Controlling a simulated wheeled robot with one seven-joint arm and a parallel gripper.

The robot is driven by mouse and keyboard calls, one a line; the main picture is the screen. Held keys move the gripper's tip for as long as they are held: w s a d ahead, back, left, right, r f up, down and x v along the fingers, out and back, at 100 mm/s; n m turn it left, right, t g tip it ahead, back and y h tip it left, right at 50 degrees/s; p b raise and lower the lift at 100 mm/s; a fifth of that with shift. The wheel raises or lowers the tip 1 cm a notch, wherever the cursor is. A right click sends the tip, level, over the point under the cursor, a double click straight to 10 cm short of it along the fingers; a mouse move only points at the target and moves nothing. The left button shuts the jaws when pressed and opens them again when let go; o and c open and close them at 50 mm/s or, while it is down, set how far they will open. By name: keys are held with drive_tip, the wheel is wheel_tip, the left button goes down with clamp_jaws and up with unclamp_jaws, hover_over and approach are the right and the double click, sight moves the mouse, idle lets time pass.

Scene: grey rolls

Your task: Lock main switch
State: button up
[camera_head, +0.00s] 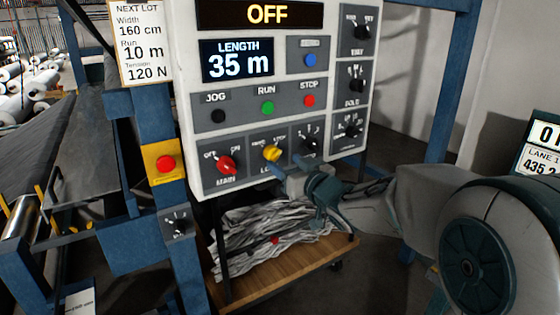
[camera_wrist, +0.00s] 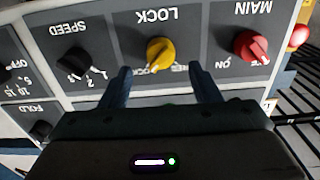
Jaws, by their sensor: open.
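The control panel (camera_head: 184,40) stands upright and its top display reads OFF. The red MAIN switch (camera_head: 227,163) is at the panel's lower left; it also shows in the wrist view (camera_wrist: 251,46). The yellow LOCK knob (camera_head: 271,153) sits just right of it and shows in the wrist view (camera_wrist: 160,52) too. My gripper (camera_head: 286,180) is in front of the panel's lower edge, just below the LOCK knob. In the wrist view its two fingers (camera_wrist: 159,80) are apart and point toward the LOCK knob, one on each side of it. Nothing is between the fingers.
A black SPEED knob (camera_wrist: 75,62) is beside the LOCK knob. A red button on a yellow box (camera_head: 165,163) is left of the panel. A wooden cart (camera_head: 300,270) with crumpled grey material stands below. A large grey roll (camera_head: 500,230) is at right.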

drive_tip(key=v, duration=0.9)
drive_tip(key=shift+d, duration=0.1)
drive_tip(key=s+d+f+m+g+h, duration=0.3)
drive_tip(key=s+d+f+m+h, duration=0.25)
drive_tip(key=d+f+h, duration=0.4)
drive_tip(key=s+f+g, duration=0.2)
drive_tip(key=s+g, duration=0.2)
drive_tip(key=s, duration=0.4)
drive_tip(key=s+f+m+g, duration=0.1)
drive_tip(key=s+f+g, duration=0.2)
drive_tip(key=s, duration=0.6)
drive_tip(key=shift+d+f+g, duration=0.25)
drive_tip(key=shift+d+g, duration=0.1)
drive_tip(key=shift+g, duration=0.75)
drive_tip(key=shift+w+h, duration=0.1)
drive_tip(key=shift+h, duration=0.15)
